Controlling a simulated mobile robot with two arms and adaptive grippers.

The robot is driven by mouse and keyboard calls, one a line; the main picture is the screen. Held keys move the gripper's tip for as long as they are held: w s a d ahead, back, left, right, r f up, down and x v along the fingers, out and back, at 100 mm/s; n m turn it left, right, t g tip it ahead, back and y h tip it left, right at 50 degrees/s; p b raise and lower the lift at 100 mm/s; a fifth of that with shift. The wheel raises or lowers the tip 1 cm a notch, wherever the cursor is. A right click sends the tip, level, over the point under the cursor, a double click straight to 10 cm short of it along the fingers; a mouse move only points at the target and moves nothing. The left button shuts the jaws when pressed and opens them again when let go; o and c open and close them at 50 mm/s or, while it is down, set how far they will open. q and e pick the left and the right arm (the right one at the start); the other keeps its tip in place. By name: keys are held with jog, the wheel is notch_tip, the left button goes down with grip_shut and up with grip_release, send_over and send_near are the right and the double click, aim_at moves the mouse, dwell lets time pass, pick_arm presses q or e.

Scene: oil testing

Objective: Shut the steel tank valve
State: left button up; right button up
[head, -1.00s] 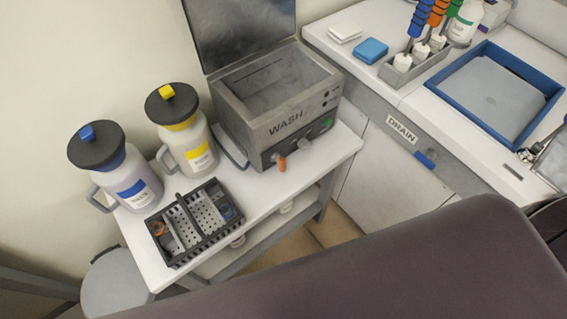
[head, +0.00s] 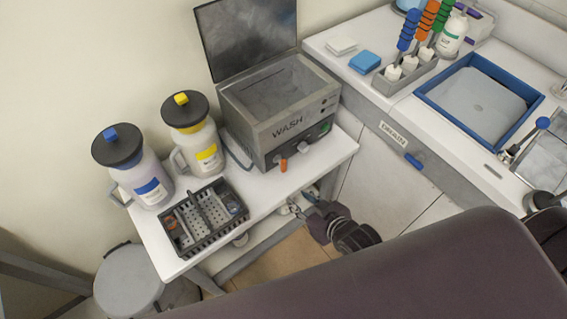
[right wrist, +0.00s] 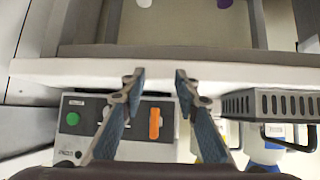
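The steel tank (head: 262,95), marked WASH, stands on the white side table with its lid raised. Its orange valve lever (head: 283,165) hangs straight down on the front, left of a pale knob. My right gripper (head: 303,203) is open and empty, below and in front of the table edge, apart from the valve. In the right wrist view, which shows the tank front upside down, the orange lever (right wrist: 154,123) appears between the two fingers of the right gripper (right wrist: 156,75). My left gripper is not in view.
The black basket (head: 203,215) and two jugs, blue-marked (head: 145,185) and yellow-marked (head: 203,148), stand on the side table (head: 165,262) left of the tank. The counter (head: 330,52) with a blue tray (head: 425,98) is at right. A grey stool (head: 128,285) stands at lower left.

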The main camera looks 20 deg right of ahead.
aim_at(285, 165)
jog(key=w+r+t, duration=0.1)
jog(key=w+r+t+y, duration=0.1)
jog(key=shift+a+r, duration=0.35)
jog(key=shift+w+d+r+n+t+y, duration=0.1)
jog(key=shift+w+r+n+t+y, duration=0.3)
jog(key=shift+t, duration=0.5)
jog(key=shift+w+a+r+t+y+p, duration=0.15)
jog(key=shift+w+a+r+t+y, duration=0.25)
jog(key=shift+w, duration=0.7)
jog(key=shift+w+a+r+t+y+p, duration=0.1)
jog(key=shift+w+r+t+y+p, duration=0.1)
jog(key=shift+w+r+t, duration=0.65)
jog(key=shift+w+a+r+t+y+p, duration=0.2)
jog(key=shift+w+a+t+y, duration=0.1)
jog(key=shift+w, duration=1.05)
jog(key=shift+c, duration=0.6)
grip_shut()
